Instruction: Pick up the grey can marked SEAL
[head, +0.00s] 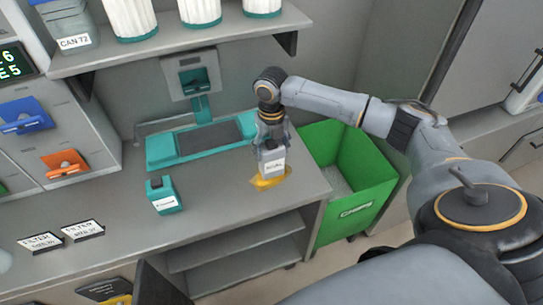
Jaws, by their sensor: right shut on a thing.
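My right gripper (271,141) reaches down over the right end of the grey counter. It is shut on the grey can (272,167), which has a white label whose small lettering I cannot read surely. The can is upright, above or on a yellow piece (270,182) near the counter's front edge; I cannot tell whether they touch. The gripper's fingers hide the can's upper part. My left gripper is not in view.
A teal box (163,195) and two filter cards (82,230) sit on the counter (220,190). A teal station (170,148) stands behind. A green CHIPS bin (352,200) stands right of the counter. A shelf (180,42) with white canisters hangs above.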

